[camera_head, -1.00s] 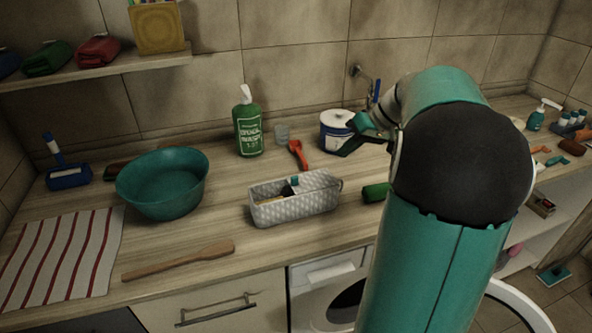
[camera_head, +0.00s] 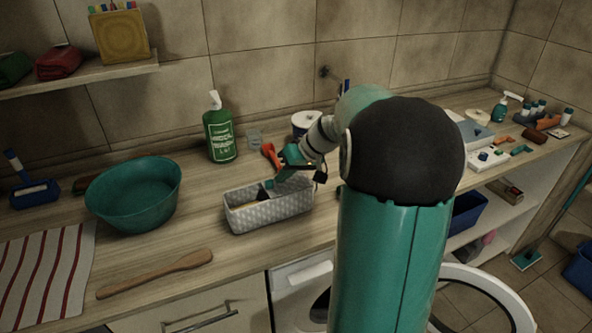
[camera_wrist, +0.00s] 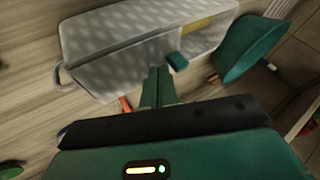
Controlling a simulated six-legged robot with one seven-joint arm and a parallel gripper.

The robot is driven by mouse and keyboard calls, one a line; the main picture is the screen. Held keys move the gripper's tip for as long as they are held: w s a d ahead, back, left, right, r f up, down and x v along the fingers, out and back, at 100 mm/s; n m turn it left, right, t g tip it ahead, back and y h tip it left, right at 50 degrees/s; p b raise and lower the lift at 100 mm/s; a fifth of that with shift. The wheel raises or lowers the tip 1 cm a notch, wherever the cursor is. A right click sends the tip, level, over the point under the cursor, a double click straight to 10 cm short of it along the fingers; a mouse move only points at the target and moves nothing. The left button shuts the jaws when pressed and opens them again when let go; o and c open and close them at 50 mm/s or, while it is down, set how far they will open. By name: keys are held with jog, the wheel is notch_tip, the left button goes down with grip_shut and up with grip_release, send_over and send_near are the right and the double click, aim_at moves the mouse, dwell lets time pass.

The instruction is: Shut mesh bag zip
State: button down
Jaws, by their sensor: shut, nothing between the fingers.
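The grey mesh bag (camera_head: 270,212) stands on the wooden counter in the head view. In the wrist view, the bag (camera_wrist: 145,43) has part of its top open, with something yellow inside at the right. A small teal tab, which looks like the zip pull (camera_wrist: 177,61), sits at the near edge of the opening. My gripper (camera_head: 284,176) is low over the bag's far side. In the wrist view, my shut fingers (camera_wrist: 158,78) are empty and point at the bag, just left of the tab. I cannot tell if they touch it.
A teal bowl (camera_head: 133,205) stands left of the bag, with a wooden spatula (camera_head: 157,273) in front. Behind are a green wash bottle (camera_head: 219,133), a red-orange tool (camera_head: 270,153) and a white tub (camera_head: 303,124). The counter directly left of the bag is clear.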

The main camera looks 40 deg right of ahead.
jog(key=shift+a, duration=0.2)
jog(key=a, duration=0.3)
jog(key=w+a, duration=0.1)
jog(key=a, duration=0.3)
jog(key=w+a, duration=0.1)
jog(key=a, duration=0.3)
jog(key=shift+w+a, duration=0.15)
jog(key=shift+w, duration=0.1)
